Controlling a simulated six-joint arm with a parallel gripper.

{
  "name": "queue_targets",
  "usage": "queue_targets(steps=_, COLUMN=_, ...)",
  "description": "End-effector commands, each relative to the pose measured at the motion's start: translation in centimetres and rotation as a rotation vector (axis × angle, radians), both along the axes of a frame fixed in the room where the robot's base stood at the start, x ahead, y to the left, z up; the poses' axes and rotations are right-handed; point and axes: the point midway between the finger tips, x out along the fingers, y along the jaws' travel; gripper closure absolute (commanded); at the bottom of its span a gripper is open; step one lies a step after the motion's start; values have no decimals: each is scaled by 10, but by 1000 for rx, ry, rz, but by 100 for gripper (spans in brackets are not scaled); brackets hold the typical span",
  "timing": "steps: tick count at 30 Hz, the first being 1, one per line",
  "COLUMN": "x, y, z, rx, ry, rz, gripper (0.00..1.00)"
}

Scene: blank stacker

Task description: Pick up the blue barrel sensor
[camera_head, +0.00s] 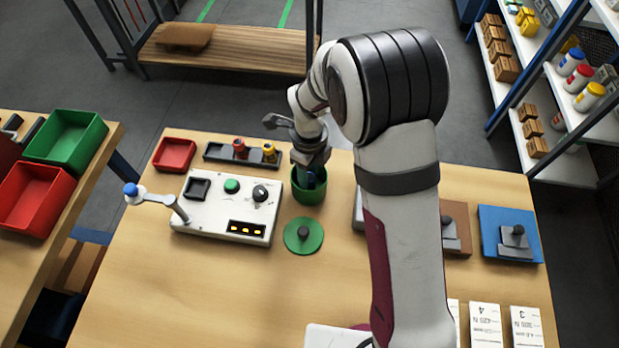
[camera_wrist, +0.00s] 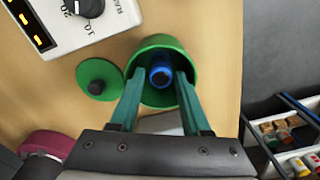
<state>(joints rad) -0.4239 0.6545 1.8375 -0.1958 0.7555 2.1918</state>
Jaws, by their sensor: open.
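The blue barrel sensor (camera_wrist: 160,74) stands inside a round green container (camera_wrist: 176,44), seen from above in the wrist view. In the head view a bit of its blue shows (camera_head: 311,179) inside the green container (camera_head: 308,194). My gripper (camera_wrist: 160,76) is open, with its teal fingers reaching into the container, one on each side of the sensor. I cannot tell whether either finger touches it. In the head view my gripper (camera_head: 311,170) points down into the container, and its fingertips are mostly hidden.
A green lid (camera_head: 303,235) with a dark knob lies in front of the container. A white control box (camera_head: 225,208) with a blue-knobbed lever is left. A black rack (camera_head: 242,153) holds red and yellow sensors. A blue plate (camera_head: 510,246) lies right. The front left table is clear.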

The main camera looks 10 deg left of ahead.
Motion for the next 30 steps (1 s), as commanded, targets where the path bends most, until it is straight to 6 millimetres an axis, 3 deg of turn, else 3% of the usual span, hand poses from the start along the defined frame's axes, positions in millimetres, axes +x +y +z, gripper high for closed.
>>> queue_targets(steps=4, x=1, y=1, z=-24, rx=-1, ry=1, rz=0, gripper=53)
queue_targets(steps=11, x=1, y=1, z=-28, rx=1, ry=0, rz=0, gripper=53)
queue_targets(steps=19, x=1, y=1, z=-28, rx=1, ry=-1, rz=0, gripper=98)
queue_targets(steps=30, x=2, y=1, z=-20, rx=2, ry=-4, rz=0, gripper=100)
